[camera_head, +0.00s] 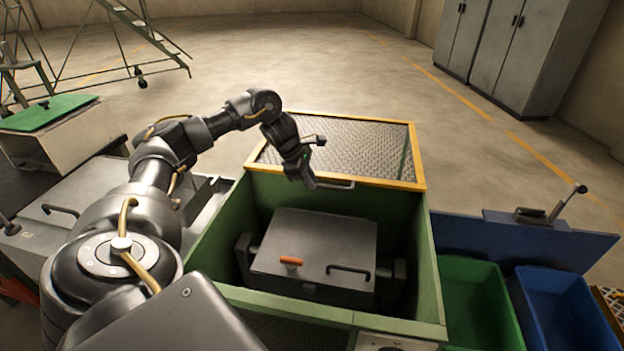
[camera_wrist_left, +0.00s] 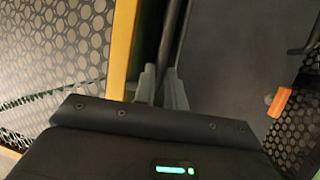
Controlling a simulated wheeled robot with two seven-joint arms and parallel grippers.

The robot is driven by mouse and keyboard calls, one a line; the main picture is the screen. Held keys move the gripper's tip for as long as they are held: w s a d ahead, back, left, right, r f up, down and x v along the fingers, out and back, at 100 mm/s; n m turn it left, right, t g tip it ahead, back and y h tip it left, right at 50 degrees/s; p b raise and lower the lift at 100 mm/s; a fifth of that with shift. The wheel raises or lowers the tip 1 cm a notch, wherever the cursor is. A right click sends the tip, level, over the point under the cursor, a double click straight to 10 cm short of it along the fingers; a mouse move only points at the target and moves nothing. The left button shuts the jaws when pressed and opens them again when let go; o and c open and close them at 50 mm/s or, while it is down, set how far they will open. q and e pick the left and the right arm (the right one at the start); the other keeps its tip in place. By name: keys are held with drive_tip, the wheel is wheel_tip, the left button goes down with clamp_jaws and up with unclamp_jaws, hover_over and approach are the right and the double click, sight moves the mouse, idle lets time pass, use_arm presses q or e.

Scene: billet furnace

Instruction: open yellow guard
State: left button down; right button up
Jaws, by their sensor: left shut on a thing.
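The yellow guard (camera_head: 362,147), a yellow frame with dark mesh, lies roughly flat at the far side of the green box (camera_head: 213,240). The near part of the box is uncovered. The guard's yellow edge also shows in the left wrist view (camera_wrist_left: 122,50). A bar handle (camera_head: 338,185) is at the guard's near edge. My left gripper (camera_head: 308,183) is at this edge, shut on the handle. In the wrist view its fingers (camera_wrist_left: 160,86) are around the dark bar (camera_wrist_left: 171,40). My right gripper is out of view.
Inside the box is a grey lidded block (camera_head: 315,245) with an orange grip (camera_head: 291,261) and a dark handle (camera_head: 348,270). Green (camera_head: 478,300) and blue (camera_head: 560,305) bins stand to the right, with a blue panel (camera_head: 515,240) behind. The floor beyond the guard is clear.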

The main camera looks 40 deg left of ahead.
use_arm(q)
drive_tip(key=c, duration=1.5)
unclamp_jaws()
drive_tip(key=shift+o, duration=0.2)
drive_tip(key=shift+r, duration=0.1)
drive_tip(key=shift+s+a+r, duration=0.1)
drive_tip(key=shift+s+r, duration=0.05)
drive_tip(key=shift+r, duration=0.15)
drive_tip(key=p+v, duration=0.1)
drive_tip(key=v, duration=0.9)
drive_tip(key=shift+p, duration=0.3)
